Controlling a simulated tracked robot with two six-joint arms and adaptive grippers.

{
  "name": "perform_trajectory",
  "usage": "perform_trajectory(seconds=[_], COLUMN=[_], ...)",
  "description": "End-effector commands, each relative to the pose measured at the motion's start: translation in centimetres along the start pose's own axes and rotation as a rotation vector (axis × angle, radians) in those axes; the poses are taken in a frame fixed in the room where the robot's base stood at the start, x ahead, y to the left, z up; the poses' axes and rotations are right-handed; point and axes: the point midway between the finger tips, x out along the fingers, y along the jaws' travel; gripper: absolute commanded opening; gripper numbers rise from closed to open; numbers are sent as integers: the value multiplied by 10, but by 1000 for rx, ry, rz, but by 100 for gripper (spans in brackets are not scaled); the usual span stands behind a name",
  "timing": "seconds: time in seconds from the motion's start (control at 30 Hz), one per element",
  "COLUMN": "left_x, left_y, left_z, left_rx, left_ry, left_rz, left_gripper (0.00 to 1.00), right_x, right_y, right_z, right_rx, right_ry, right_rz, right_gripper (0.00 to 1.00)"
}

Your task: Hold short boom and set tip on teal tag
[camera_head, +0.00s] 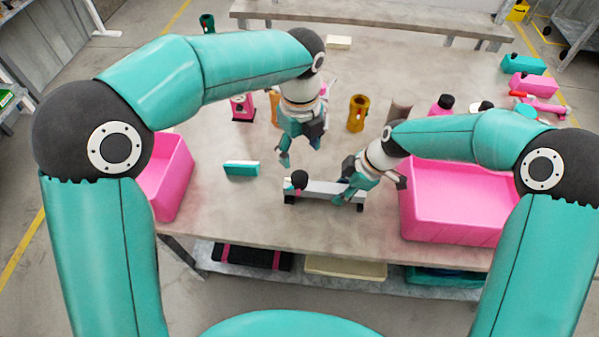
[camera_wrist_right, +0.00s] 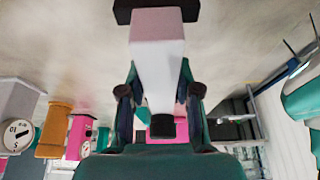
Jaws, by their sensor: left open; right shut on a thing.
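The short boom (camera_head: 322,187) appears to be the pale grey bar with dark end pieces, low over the front middle of the table; I cannot tell whether it touches. My right gripper (camera_head: 347,192) is shut on it near its right end. In the right wrist view the boom (camera_wrist_right: 158,55) runs between the fingers of the right gripper (camera_wrist_right: 160,95), with a dark crosspiece at its far end. My left gripper (camera_head: 300,150) is open and empty, above and behind the boom. A teal block with a white edge (camera_head: 241,169) lies left of the boom; I cannot make out a separate teal tag.
A black knob with pink (camera_head: 299,179) shows at the boom's left end. Pink bins stand left (camera_head: 172,176) and right (camera_head: 455,205). A pink device (camera_head: 242,107) and an orange-brown cylinder (camera_head: 357,113) stand farther back. The table (camera_head: 225,210) is bare at front left.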

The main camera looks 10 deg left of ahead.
Motion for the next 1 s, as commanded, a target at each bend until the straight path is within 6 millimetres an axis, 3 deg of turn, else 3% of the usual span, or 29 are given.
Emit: perform_trajectory(seconds=[0.3, 0.5, 0.9, 1.0], left_x=[62, 87, 96, 95], left_y=[1, 0, 0, 0], left_z=[0, 1, 0, 0], left_rx=[-1, -2, -2, -2], left_ry=[2, 1, 1, 1], left_rz=[4, 2, 0, 0], left_gripper=[68, 68, 68, 55], right_x=[-1, -1, -1, -1], right_y=[0, 0, 0, 0], right_z=[0, 0, 0, 0], right_rx=[0, 0, 0, 0], right_ry=[1, 1, 1, 1], right_rz=[1, 1, 1, 2], right_gripper=[0, 0, 0, 0])
